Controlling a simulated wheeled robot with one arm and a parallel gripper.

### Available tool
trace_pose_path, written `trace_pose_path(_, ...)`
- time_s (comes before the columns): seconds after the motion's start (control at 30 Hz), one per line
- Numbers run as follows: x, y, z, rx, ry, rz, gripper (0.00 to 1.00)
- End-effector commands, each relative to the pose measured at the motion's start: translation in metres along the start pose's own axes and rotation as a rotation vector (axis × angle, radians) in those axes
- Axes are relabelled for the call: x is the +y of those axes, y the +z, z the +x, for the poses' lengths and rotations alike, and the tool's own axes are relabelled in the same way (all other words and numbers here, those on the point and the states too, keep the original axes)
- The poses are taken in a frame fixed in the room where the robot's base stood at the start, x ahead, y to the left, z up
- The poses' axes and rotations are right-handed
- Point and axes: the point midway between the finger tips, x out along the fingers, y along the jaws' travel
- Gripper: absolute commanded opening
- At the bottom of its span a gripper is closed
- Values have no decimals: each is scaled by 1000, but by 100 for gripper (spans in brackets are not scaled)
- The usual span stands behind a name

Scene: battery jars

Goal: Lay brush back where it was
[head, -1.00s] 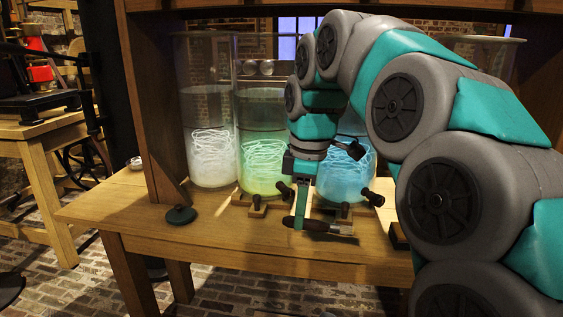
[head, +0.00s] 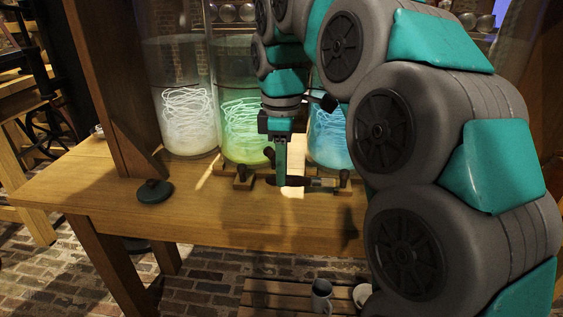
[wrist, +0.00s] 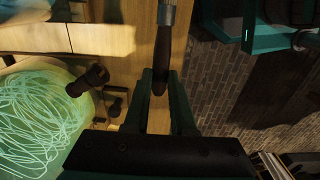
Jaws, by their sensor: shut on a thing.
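The brush (head: 301,182) has a dark brown handle and a grey metal part towards its right end. It lies level over the tabletop in the head view, in front of the green and blue jars. My gripper (head: 281,180) points down and is shut on the handle near its left end. In the wrist view the handle (wrist: 161,65) sits between the fingertips (wrist: 160,88), with the metal part running off the top edge. I cannot tell whether the brush touches the table.
Glass jars with white (head: 188,118), green (head: 242,125) and blue (head: 328,135) coils stand behind. A small wooden switch block (head: 243,178) is close to my gripper. The front tabletop (head: 230,212) is clear. A slatted bench with a mug (head: 321,296) is below.

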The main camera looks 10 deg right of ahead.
Motion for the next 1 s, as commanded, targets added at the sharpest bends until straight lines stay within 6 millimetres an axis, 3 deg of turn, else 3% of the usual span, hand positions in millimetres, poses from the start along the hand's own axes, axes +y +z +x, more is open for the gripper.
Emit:
trace_pose_path(0.53,0,0,59,-1,-2,1,0)
trace_pose_path(0.97,0,0,68,0,0,1,0)
trace_pose_path(1.0,0,0,68,0,0,1,27)
